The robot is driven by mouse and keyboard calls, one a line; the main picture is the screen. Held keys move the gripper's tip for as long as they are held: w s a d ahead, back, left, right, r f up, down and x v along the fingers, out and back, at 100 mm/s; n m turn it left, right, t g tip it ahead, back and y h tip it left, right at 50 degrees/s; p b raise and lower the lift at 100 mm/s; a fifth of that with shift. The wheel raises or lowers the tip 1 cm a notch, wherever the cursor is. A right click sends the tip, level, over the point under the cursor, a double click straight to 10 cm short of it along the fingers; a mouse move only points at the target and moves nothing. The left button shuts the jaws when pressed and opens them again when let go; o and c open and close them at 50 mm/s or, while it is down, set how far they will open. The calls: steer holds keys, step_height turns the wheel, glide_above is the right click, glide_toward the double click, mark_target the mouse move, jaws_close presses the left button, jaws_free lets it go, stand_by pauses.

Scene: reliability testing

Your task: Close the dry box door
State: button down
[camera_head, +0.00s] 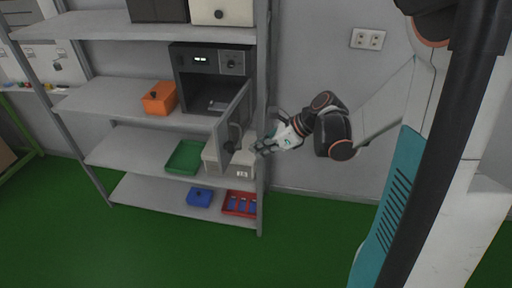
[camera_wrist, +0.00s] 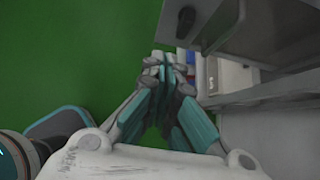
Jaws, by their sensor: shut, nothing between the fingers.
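The dry box (camera_head: 203,82) is a dark grey cabinet on the middle shelf, with a lit display on its top panel. Its door (camera_head: 232,122) stands open, swung out toward the front right, and the inside of the box shows. My gripper (camera_head: 262,148) is shut and empty, just right of the door near its lower part. In the wrist view the closed fingertips (camera_wrist: 163,62) are left of a grey panel that looks like the door (camera_wrist: 255,32). I cannot tell whether the fingers touch it.
An orange bin (camera_head: 159,98) sits left of the dry box. Lower shelves hold a green tray (camera_head: 186,157), grey boxes (camera_head: 240,172), a blue bin (camera_head: 199,197) and a red tray (camera_head: 240,204). A shelf post (camera_head: 261,200) stands near my gripper. The green floor in front is clear.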

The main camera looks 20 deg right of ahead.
steer(key=shift+w+a+f+b, duration=0.4)
steer(key=shift+w+a+f, duration=0.45)
steer(key=shift+w+a, duration=0.25)
steer(key=shift+w+a+f+b, duration=0.45)
steer(key=shift+w+a+f, duration=0.45)
steer(key=shift+a, duration=0.25)
steer(key=shift+w+a+f+b, duration=0.4)
steer(key=shift+w+a+f, duration=0.4)
steer(key=shift+w+a, duration=0.3)
